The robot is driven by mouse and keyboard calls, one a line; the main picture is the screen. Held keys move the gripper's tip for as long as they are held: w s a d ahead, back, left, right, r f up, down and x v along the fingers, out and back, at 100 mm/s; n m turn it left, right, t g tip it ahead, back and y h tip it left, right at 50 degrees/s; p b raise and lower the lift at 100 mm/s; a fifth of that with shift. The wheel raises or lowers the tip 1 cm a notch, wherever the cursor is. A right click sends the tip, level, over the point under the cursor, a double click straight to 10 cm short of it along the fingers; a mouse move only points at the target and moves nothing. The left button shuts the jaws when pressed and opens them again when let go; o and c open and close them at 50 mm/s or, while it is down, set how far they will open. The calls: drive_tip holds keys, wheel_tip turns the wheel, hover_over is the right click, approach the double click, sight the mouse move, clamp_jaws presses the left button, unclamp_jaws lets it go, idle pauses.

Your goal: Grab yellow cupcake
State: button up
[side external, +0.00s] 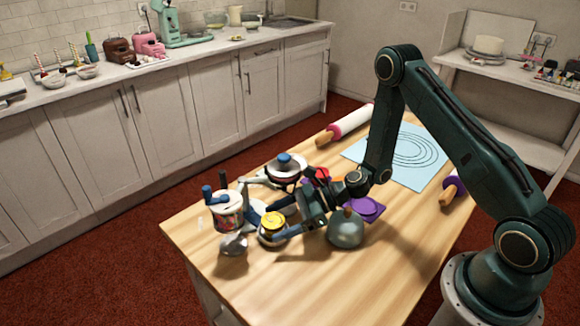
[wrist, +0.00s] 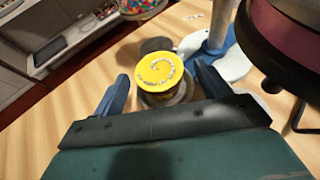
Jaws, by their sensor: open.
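The yellow cupcake (side external: 273,219) has a flat yellow top and sits on a small stand near the left part of the wooden table. In the wrist view its yellow top (wrist: 160,71) shows pale sprinkles and lies just ahead of my gripper, roughly between the fingers. The small stand (wrist: 178,98) shows under it. My gripper (wrist: 158,88) has its two blue fingers apart, one on each side of the cupcake. In the side view my gripper (side external: 285,225) is low, right beside the cupcake. I cannot tell whether a finger touches it.
A patterned canister (side external: 229,212) stands left of the cupcake. A dark-banded device (wrist: 290,40) crowds the right of the wrist view. A grey rounded object (side external: 345,230) stands right of my gripper. A light blue mat (side external: 400,155) lies farther back. The front table area (side external: 330,285) is clear.

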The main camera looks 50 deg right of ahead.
drive_tip(key=shift+x, duration=0.75)
drive_tip(key=c, duration=1.1)
drive_tip(key=shift+r, duration=0.1)
drive_tip(key=shift+c, duration=0.2)
drive_tip(key=shift+s+d+r, duration=0.35)
drive_tip(key=shift+d+r, duration=0.2)
drive_tip(key=shift+r, duration=0.05)
drive_tip(key=v, duration=0.9)
drive_tip(key=r+v, duration=0.1)
drive_tip(key=v, duration=0.4)
drive_tip(key=shift+a+r, duration=0.1)
drive_tip(key=shift+r, duration=0.1)
